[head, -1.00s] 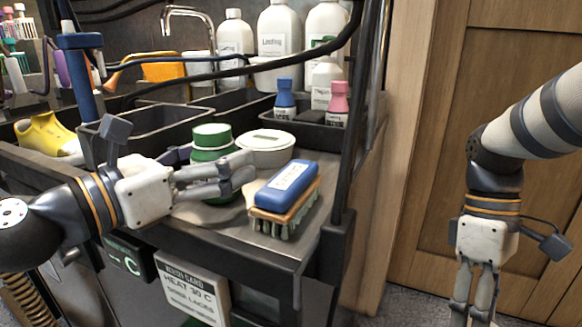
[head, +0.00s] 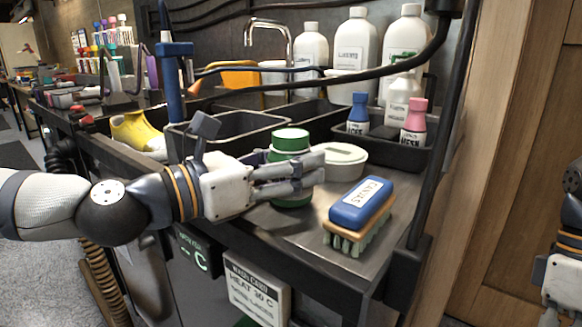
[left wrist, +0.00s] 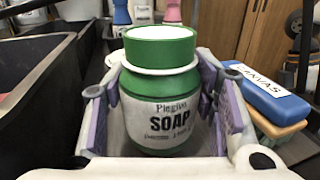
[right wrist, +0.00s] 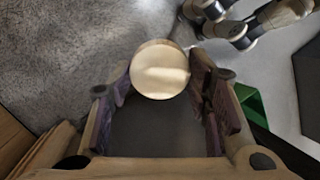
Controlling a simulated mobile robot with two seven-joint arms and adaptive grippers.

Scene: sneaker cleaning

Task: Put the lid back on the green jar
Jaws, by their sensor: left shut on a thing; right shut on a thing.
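The green jar (head: 290,145) stands upright on the metal counter. In the left wrist view the jar (left wrist: 165,112) shows a SOAP label, a white ring and a green lid-like cap (left wrist: 160,47) sitting level above the ring. My left gripper (head: 300,177) is shut around the jar's body, with a finger on each side. In the head view only part of my right arm shows at the right edge.
A blue brush (head: 360,204) lies right of the jar, near the counter's front edge. A pale lidded tub (head: 344,160) stands just behind the jar. Blue (head: 358,114) and pink-capped (head: 414,122) bottles stand in a tray behind. A yellow shoe (head: 136,133) is at left.

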